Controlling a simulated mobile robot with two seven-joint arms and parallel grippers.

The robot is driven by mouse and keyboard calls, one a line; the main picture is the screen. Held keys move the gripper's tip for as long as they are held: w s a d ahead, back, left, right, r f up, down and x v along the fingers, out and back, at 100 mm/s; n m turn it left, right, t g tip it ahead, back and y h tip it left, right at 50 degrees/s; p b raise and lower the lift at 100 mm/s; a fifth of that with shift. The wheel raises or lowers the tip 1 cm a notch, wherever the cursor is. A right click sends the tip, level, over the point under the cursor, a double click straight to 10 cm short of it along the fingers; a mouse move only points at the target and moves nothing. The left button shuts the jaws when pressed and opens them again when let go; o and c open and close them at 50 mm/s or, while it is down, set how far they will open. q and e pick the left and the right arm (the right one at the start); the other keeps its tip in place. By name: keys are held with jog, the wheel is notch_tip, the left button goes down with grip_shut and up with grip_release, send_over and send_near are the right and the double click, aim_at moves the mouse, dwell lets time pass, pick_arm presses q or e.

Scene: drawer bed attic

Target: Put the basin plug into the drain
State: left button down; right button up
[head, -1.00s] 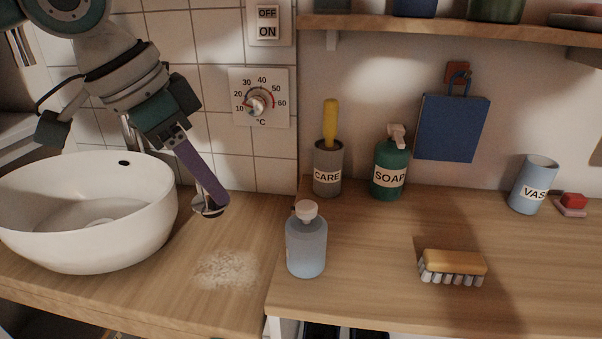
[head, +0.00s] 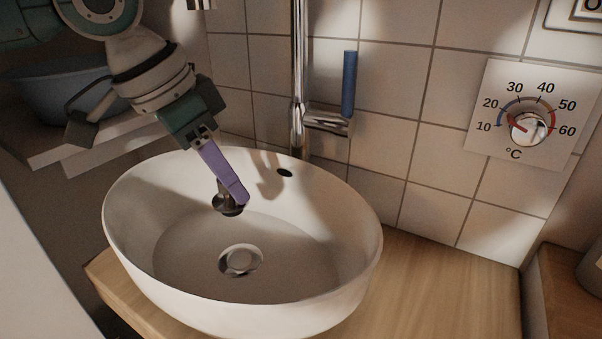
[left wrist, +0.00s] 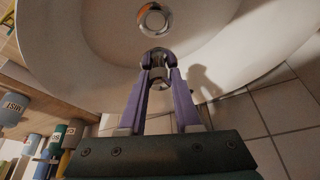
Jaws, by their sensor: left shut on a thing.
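The basin (head: 330,262) is a white oval bowl on a wooden counter. Its drain (head: 240,261) is a chrome ring at the bottom of the bowl; it also shows at the top of the left wrist view (left wrist: 153,19). My left gripper (head: 232,200) has purple fingers and is shut on the chrome basin plug (head: 226,206). It holds the plug above the bowl, a little behind and left of the drain in the head view. In the left wrist view the plug (left wrist: 157,58) sits between the fingertips, apart from the drain. My right gripper is not in view.
A chrome tap (head: 300,90) with a blue-handled lever (head: 349,84) stands behind the basin. A temperature dial (head: 527,127) is on the tiled wall at right. A blue-grey bowl (head: 62,92) is at left. The counter right of the basin is clear.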

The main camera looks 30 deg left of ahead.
aim_at(227, 214)
pick_arm(q)
jog(key=f, duration=0.3)
jog(key=f+b, duration=0.1)
jog(key=f, duration=0.2)
jog(key=shift+s+d+f+b, duration=0.1)
jog(key=shift+s+f+b, duration=0.1)
jog(key=shift+f+b, duration=0.15)
notch_tip(227, 214, down, 4)
jog(key=shift+r+b, duration=0.2)
jog(key=shift+b, duration=0.25)
jog(key=c, duration=0.6)
grip_release()
